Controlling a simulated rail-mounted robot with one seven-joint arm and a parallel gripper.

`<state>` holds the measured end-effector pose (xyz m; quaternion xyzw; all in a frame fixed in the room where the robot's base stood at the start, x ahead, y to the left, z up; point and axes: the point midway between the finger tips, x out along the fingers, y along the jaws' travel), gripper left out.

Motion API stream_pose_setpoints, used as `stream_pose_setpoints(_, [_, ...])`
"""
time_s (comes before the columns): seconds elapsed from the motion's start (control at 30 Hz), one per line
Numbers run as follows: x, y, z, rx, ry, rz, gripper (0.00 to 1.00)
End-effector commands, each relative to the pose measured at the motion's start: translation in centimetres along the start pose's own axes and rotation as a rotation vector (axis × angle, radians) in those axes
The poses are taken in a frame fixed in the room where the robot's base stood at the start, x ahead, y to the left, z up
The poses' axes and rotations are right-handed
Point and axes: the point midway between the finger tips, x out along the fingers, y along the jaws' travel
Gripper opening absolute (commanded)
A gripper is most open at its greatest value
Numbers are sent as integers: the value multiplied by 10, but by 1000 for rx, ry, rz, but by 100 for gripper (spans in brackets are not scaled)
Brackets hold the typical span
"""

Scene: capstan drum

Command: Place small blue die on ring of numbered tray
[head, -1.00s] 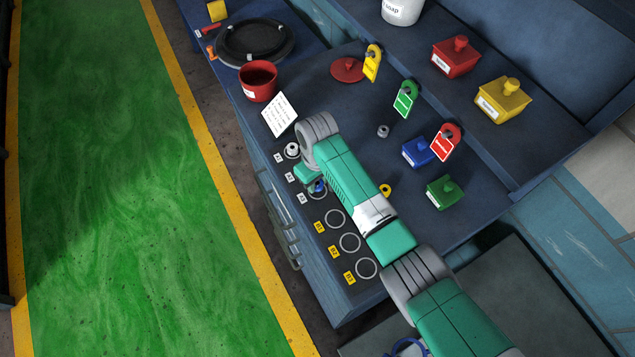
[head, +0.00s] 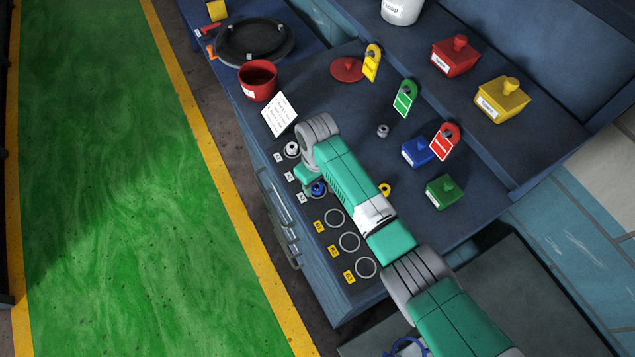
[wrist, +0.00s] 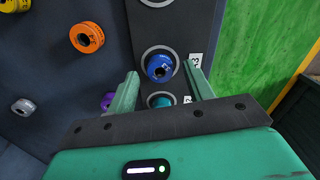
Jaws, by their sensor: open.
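The small blue die (wrist: 160,68) is a round blue piece with a dark hole. In the wrist view it sits on a ring of the numbered tray (wrist: 176,20), beside a white label, and looks slightly tilted from this angle. The blue die also shows in the head view (head: 319,189), partly beside my gripper (head: 309,178). In the wrist view my gripper (wrist: 162,78) is open, with a finger on each side of the die and visible gaps between. The tray's rings run in a row with white and yellow labels.
A teal piece (wrist: 161,101) occupies the neighbouring ring, close to the fingers. Orange (wrist: 87,37), purple (wrist: 108,101) and grey (wrist: 23,107) pieces lie on the bench beside the tray. Three empty rings (head: 350,243) lie by the yellow labels. A red pot (head: 258,82) stands farther back.

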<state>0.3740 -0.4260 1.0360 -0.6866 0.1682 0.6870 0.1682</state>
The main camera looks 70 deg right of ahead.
Motion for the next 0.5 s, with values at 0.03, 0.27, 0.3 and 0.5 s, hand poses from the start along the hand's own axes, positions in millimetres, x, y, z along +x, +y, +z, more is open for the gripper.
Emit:
stream_pose_setpoints(0.03, [-13,0,-1,0,5,1,52])
stream_pose_setpoints(0.27, [-71,0,-1,-1,5,1,52])
stream_pose_setpoints(0.3, [-80,0,-1,-1,4,1,52])
stream_pose_setpoints(0.5, [-104,0,0,0,2,0,52])
